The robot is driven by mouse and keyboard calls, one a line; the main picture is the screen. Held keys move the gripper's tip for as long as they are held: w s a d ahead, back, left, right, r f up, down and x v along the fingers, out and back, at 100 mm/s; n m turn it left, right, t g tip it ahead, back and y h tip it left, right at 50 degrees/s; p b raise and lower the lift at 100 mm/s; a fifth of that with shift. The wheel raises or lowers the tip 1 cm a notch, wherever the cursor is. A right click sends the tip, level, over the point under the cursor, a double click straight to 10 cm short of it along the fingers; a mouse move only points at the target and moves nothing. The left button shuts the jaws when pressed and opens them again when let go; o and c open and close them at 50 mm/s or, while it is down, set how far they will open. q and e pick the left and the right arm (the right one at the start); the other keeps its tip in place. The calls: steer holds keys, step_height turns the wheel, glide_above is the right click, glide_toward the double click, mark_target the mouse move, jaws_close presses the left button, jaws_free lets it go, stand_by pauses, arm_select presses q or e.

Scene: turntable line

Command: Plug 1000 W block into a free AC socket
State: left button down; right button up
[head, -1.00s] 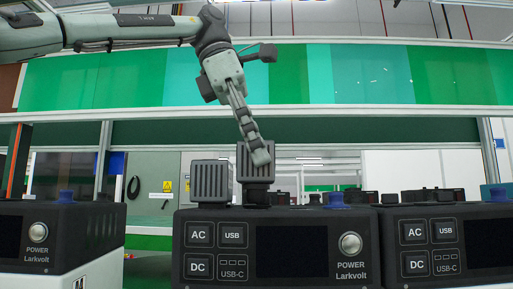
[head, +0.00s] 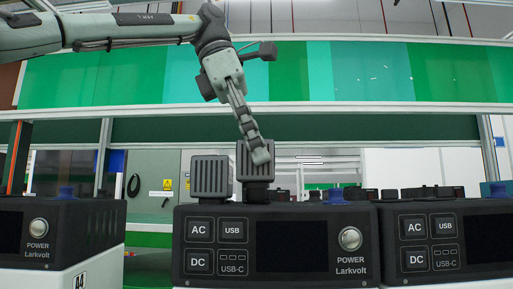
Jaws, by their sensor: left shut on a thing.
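My left gripper (head: 258,156) points down above the middle power station (head: 278,245) and is shut on a dark ribbed block (head: 246,162). The block is upright, with a narrower dark part under it at the station's top edge. I cannot tell whether it is seated in a socket or just above one. A second dark ribbed block (head: 210,177) stands upright on the same station, close to the left of the held one. The sockets on the station's top are hidden by the low viewpoint. No wattage label is readable. My right gripper is not in view.
Similar power stations stand at the left (head: 58,232) and right (head: 448,242). Blue knobs and low dark parts rise from the stations' tops. A grey cabinet with a yellow sign and green panels are behind. The space right of the held block is open.

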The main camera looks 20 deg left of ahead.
arm_select(q)
steer(key=shift+f+b, duration=0.8)
steer(key=shift+f, duration=0.25)
steer(key=c, duration=0.7)
jaws_free()
steer(key=shift+f, duration=0.1)
steer(key=shift+a+r, duration=0.1)
steer(key=shift+r, duration=0.3)
steer(key=shift+v, duration=1.2)
steer(key=s+a, duration=0.3)
steer(key=a, duration=0.8)
steer(key=shift+s+a, duration=0.2)
steer(key=shift+a, duration=0.1)
